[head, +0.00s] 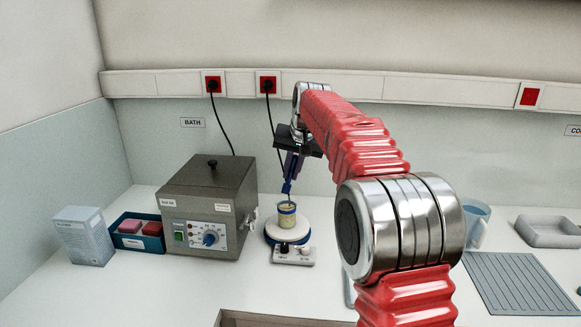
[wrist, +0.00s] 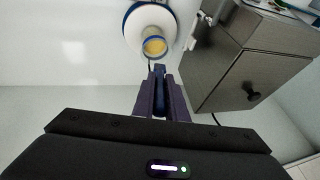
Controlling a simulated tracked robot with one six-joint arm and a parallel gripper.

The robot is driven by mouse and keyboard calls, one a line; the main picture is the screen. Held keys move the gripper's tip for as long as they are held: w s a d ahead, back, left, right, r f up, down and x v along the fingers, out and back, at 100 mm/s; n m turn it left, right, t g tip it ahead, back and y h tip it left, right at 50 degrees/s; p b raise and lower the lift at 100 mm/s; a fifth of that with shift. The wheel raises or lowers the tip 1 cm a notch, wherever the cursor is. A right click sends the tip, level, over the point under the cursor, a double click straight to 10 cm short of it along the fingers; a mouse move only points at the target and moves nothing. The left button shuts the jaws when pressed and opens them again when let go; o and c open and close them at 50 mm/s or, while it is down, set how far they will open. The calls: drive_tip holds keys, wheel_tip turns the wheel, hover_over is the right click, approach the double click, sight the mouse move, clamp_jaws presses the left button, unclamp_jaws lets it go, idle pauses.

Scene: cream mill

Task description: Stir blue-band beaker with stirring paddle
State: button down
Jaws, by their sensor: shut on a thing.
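The blue-band beaker (head: 287,217) holds a yellow content and stands on the round white top of a small plate device (head: 281,236). In the wrist view the beaker (wrist: 155,47) shows from above, just beyond my fingertips. My gripper (head: 291,178) is above the beaker, pointing down, shut on the blue handle of the stirring paddle (head: 287,188). The gripper (wrist: 160,88) also shows in the wrist view, with the paddle's thin dark shaft (wrist: 149,66) reaching toward the beaker. The paddle's lower end is hidden, so I cannot tell how deep it sits.
A grey bath unit (head: 208,206) stands close to the left of the beaker. Further left are a blue tray (head: 133,243) with coloured blocks and a white box (head: 83,235). At right are a light-blue mug (head: 476,222), a ribbed mat (head: 515,283) and a grey tray (head: 548,230).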

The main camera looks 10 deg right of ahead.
drive_tip(key=shift+f, duration=4.25)
drive_tip(key=shift+d, duration=0.1)
